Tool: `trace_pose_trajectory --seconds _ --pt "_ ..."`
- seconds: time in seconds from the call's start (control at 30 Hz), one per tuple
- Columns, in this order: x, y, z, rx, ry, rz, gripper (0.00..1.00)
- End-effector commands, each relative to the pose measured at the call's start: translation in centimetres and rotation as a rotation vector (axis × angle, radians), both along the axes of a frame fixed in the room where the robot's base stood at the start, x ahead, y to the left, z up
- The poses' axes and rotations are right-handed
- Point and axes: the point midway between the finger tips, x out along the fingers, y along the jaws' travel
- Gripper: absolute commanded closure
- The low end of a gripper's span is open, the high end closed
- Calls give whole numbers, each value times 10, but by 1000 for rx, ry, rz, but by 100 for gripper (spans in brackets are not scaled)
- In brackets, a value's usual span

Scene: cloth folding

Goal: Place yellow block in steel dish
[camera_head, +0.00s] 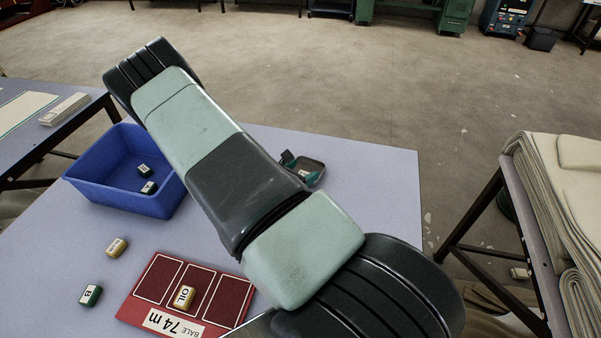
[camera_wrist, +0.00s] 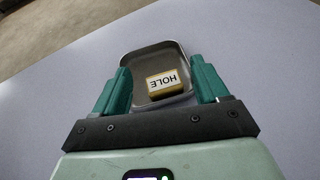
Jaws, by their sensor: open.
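The steel dish (camera_wrist: 150,62) is a shallow grey tray with rounded corners, ahead of my gripper in the wrist view. A yellow block (camera_wrist: 163,84) with a white label reading HOLE lies inside it, near the side closest to me. My gripper (camera_wrist: 165,85) is open, its teal fingers on either side of the block with gaps between. In the head view the steel dish (camera_head: 316,168) shows beyond my arm, partly hidden by the fingers (camera_head: 300,168). Two other yellow blocks are there: one labelled OIL (camera_head: 184,296) on the red card, and one (camera_head: 117,247) on the table.
A blue bin (camera_head: 120,197) at left holds two dark green blocks (camera_head: 147,187). Another green block (camera_head: 91,295) is on the table beside the red card (camera_head: 138,304). Folded cloth (camera_head: 545,190) is stacked at right. The table right of the dish (camera_head: 385,190) is clear.

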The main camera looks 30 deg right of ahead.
Motion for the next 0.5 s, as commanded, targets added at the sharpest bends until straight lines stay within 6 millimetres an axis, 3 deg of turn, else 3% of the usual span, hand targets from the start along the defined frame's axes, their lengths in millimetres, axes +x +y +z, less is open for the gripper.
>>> trace_pose_trajectory --seconds 0.5 --pt "-35 87 39 0 0 3 26"
